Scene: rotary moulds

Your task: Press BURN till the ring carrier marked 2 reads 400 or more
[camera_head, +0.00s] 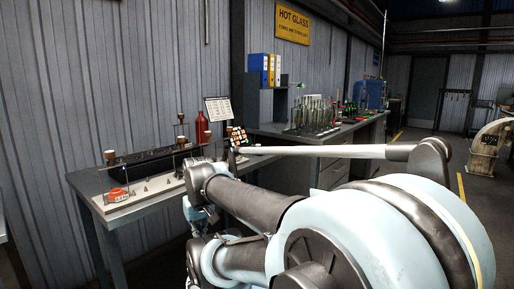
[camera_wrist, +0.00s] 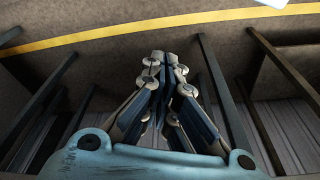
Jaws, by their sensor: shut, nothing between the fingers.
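A red button (camera_head: 118,194) sits on a pale panel at the front left of the near bench in the head view. Its lettering is too small to read. Several brown cup-like pieces stand on thin posts around a long black unit (camera_head: 150,163) behind the panel. I cannot make out a ring carrier marked 2 or any reading. My gripper (camera_wrist: 165,58) is shut and empty in the wrist view, its fingers together over the floor. In the head view my arm reaches toward the bench's right part, and the gripper is not clear there.
A red bottle (camera_head: 202,128), a white card (camera_head: 218,108) and a multicoloured grid block (camera_head: 237,135) are at the near bench's right end. A yellow floor stripe (camera_wrist: 110,31) crosses the wrist view.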

